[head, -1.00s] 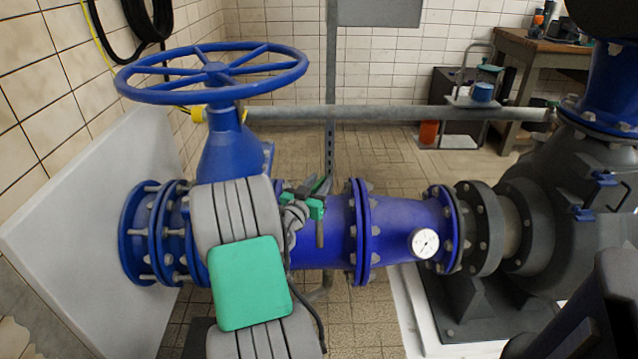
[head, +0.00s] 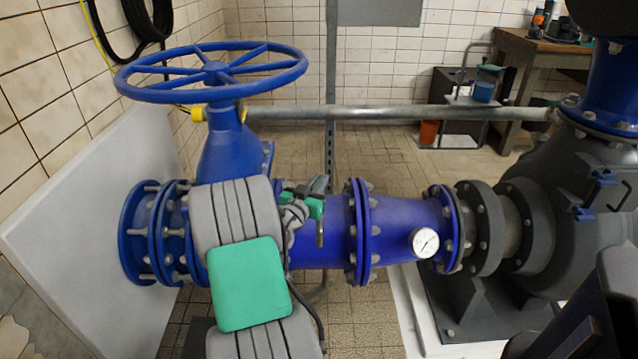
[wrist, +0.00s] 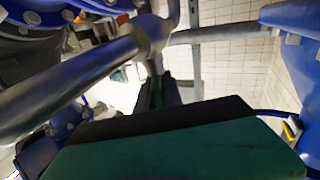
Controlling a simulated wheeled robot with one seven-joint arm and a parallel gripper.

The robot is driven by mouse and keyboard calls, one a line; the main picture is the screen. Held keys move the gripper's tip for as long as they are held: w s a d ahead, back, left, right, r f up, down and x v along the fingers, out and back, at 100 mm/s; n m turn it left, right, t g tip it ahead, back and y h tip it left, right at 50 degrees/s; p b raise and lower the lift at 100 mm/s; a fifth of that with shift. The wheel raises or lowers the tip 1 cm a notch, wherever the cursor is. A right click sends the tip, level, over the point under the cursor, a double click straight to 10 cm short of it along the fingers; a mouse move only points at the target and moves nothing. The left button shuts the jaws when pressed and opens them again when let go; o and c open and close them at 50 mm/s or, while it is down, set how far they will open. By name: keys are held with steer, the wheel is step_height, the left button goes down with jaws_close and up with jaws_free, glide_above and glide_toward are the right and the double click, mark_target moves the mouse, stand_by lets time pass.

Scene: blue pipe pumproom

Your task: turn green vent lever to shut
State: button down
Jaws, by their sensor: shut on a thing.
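The green vent lever shows only as a narrow green strip (wrist: 152,70) in the wrist view, below a grey metal valve fitting (wrist: 150,35). In the head view the lever is hard to tell apart from the green parts of my gripper (head: 312,203), which is at the small vent valve on the blue pipe (head: 335,225). My gripper is shut on the lever; its dark fingers (wrist: 160,92) meet around the strip. A short grey stub (head: 320,233) hangs below the gripper. My arm hides much of the valve, so the lever's exact angle is unclear.
A large blue handwheel (head: 213,72) stands at upper left, above the pipe. A white-faced gauge (head: 425,242) sits on the pipe to the right, before the dark pump (head: 540,220). A horizontal grey pipe (head: 390,113) crosses behind. Tiled floor lies open beyond.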

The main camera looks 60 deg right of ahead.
steer(key=f+m+g+b, duration=0.1)
steer(key=b, duration=0.2)
steer(key=shift+w+g+b, duration=0.15)
steer(key=shift+g+b, duration=0.15)
steer(key=shift+m+g+b, duration=0.5)
steer(key=shift+g+b, duration=0.3)
steer(key=shift+b, duration=0.25)
steer(key=g+b, duration=0.1)
steer(key=m+g+b, duration=0.1)
steer(key=shift+r+g+y, duration=0.2)
steer(key=shift+g+y, duration=0.1)
steer(key=shift+s+r+m+g, duration=0.2)
steer(key=shift+r+m+g, duration=0.2)
steer(key=shift+m+g, duration=0.15)
steer(key=c, duration=1.5)
jaws_free()
